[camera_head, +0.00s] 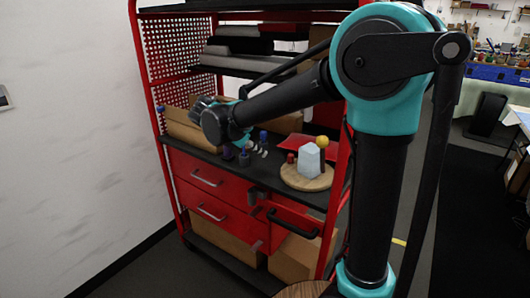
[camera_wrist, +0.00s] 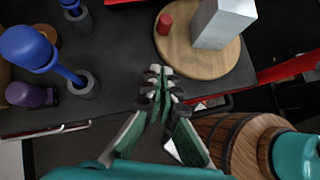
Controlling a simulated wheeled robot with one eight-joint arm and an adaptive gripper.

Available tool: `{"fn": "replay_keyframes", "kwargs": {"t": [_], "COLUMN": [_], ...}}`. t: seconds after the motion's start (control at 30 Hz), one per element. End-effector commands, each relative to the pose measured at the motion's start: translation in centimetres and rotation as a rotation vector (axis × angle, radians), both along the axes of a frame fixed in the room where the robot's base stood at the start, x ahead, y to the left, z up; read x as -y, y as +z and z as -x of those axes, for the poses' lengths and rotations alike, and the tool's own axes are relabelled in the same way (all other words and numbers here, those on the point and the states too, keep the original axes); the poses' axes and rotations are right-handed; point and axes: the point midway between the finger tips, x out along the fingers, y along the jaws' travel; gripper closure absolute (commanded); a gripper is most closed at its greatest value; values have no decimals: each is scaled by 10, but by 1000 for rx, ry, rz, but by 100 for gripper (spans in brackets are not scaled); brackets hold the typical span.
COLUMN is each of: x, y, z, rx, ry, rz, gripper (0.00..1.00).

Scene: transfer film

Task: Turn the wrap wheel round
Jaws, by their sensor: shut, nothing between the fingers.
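The wrap wheel looks to be the round wooden board (camera_head: 303,183) on the cart's dark top, at the right end; it also shows in the wrist view (camera_wrist: 183,58). On it stand a pale wrapped block (camera_head: 309,160), a small red cylinder (camera_wrist: 166,23) and a yellow ball (camera_head: 322,142) on a dark post. The ball lies outside the wrist view. My gripper (camera_wrist: 160,82) is shut and empty, its fingertips just off the board's near left edge in the wrist view. I cannot tell their height over the top. The fingers are not clear in the head view.
Left of the board, blue-topped tools (camera_wrist: 35,48) stand in grey holders, with a purple piece (camera_wrist: 32,95) beside them. A red tray (camera_head: 290,144) lies behind. Red drawers (camera_head: 205,180) with handles are below. A wooden barrel (camera_wrist: 225,135) stands near the front.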

Motion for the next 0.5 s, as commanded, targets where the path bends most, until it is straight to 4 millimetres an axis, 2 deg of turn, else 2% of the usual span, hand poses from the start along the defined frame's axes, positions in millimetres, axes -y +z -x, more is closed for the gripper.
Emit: {"fn": "replay_keyframes", "kwargs": {"t": [0.4, 0.5], "x": [49, 63], "y": [-58, -56], "z": [-32, -40], "rx": [1, 1], "ry": [-5, -6], "rz": [-2, -2], "gripper": [100, 100]}}
